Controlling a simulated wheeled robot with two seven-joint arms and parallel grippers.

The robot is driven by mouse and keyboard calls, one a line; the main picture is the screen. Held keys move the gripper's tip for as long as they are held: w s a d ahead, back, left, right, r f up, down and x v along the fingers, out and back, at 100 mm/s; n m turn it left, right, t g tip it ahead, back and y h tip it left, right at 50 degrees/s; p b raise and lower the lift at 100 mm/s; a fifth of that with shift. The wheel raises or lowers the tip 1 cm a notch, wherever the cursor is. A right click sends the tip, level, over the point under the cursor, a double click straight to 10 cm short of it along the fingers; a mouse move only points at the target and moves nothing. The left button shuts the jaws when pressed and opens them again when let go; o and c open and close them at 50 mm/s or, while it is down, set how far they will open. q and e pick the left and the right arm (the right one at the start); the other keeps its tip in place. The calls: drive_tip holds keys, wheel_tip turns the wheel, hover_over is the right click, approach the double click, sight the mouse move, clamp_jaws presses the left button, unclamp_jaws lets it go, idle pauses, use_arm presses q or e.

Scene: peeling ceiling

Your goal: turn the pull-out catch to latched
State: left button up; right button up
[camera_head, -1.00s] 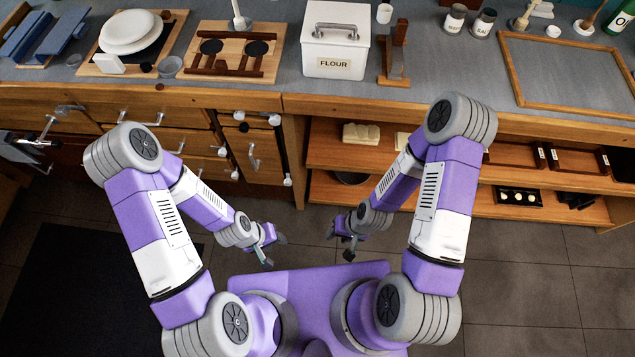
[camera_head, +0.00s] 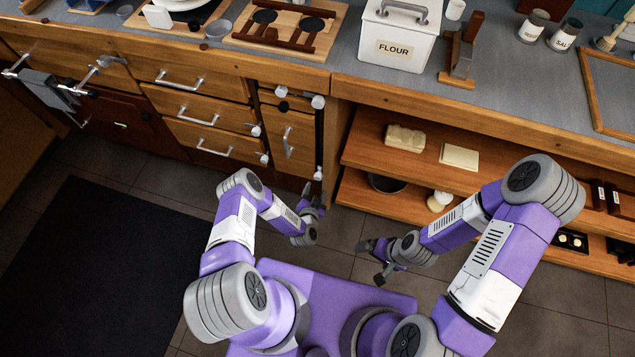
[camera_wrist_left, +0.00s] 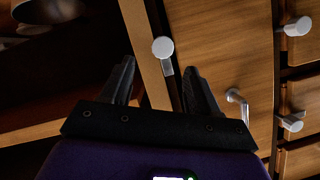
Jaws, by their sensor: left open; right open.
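The pull-out (camera_head: 290,140) is a narrow wooden front with an upright metal handle, left of the open shelves. A pale round-headed catch (camera_head: 318,173) sits at its lower right edge. In the left wrist view this catch (camera_wrist_left: 163,50) shows its round head and short stem, pointing between the finger lines. My left gripper (camera_head: 314,193) is open just below and in front of it. In the wrist view its two dark fingers (camera_wrist_left: 158,78) stand on either side of the stem, apparently not touching. My right gripper (camera_head: 372,262) is open and empty, low before the shelves.
More pale knobs sit at the pull-out's top (camera_head: 318,102) and beside the drawers (camera_head: 265,158). Drawers with bar handles (camera_head: 198,117) lie left. Open shelves (camera_head: 430,165) hold a few items at right. The floor before the cabinets is clear, with a dark mat (camera_head: 90,260).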

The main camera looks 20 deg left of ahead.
sight(317, 179)
use_arm(q)
drive_tip(key=b+x, duration=0.3)
drive_tip(key=x, duration=0.3)
drive_tip(key=shift+w+a+f, duration=0.2)
drive_tip(key=shift+f, duration=0.05)
drive_tip(key=shift+w+f+b, duration=0.1)
drive_tip(key=shift+w+b, duration=0.2)
drive_tip(key=shift+w, duration=0.25)
drive_tip(key=c, duration=1)
drive_tip(key=shift+c, duration=0.2)
